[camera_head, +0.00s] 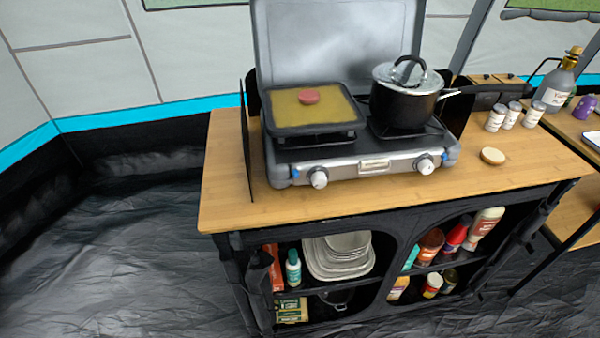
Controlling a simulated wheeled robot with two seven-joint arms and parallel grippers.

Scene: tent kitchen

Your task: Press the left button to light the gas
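A two-burner gas stove (345,168) stands on the wooden counter with its grey lid (330,40) raised. On its front panel, the left white knob (319,178) has a small blue button (295,173) to its left. The right white knob (425,165) has another blue button (444,157) to its right. A square griddle pan (290,122) with a round pinkish patty (309,95) sits on the left burner. A black pot (403,106) with a glass lid sits on the right burner. No flame is visible. Neither of my grippers is in view.
The wooden counter (235,200) has a clear strip in front of the stove. Small jars (513,114), a round wooden disc (492,156) and a bottle (557,88) are at the right. Shelves below hold dishes (338,258) and bottles. The dark floor (100,260) at left is clear.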

